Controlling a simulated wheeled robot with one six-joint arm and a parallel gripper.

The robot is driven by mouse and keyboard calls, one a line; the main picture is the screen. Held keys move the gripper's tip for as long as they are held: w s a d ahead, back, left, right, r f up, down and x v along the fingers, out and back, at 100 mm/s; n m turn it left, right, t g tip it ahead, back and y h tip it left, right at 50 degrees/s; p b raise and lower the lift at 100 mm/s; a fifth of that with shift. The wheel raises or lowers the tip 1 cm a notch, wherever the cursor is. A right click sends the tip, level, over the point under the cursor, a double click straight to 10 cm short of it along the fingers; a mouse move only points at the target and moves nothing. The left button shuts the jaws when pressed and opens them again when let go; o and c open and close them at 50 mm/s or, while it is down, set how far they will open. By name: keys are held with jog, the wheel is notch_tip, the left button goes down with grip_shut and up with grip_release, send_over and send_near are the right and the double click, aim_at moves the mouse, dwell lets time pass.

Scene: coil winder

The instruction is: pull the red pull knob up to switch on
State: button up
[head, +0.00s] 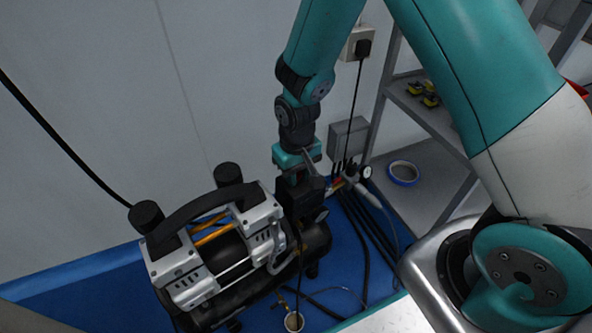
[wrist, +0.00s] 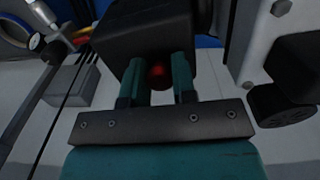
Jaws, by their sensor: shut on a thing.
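The red pull knob (wrist: 157,76) shows in the wrist view between the two teal fingers of my gripper (wrist: 156,78). It sits against a black box (wrist: 133,42), and the fingers are closed on it. In the head view my gripper (head: 298,176) reaches down to the top of the black box (head: 302,198) on the compressor. The knob is hidden there behind the gripper. How far the knob stands out of the box cannot be told.
The compressor (head: 180,265) with its black carry handle and silver heads stands left of the gripper on the blue floor. A grey shelf (head: 425,160) holds a blue tape roll (head: 403,181).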

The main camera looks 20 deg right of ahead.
jog(key=shift+r+p, duration=0.35)
jog(key=shift+r, duration=0.05)
jog(key=o, duration=0.9)
notch_tip(320, 180, up, 6)
jog(key=p, duration=0.5)
jog(key=shift+p, duration=0.4)
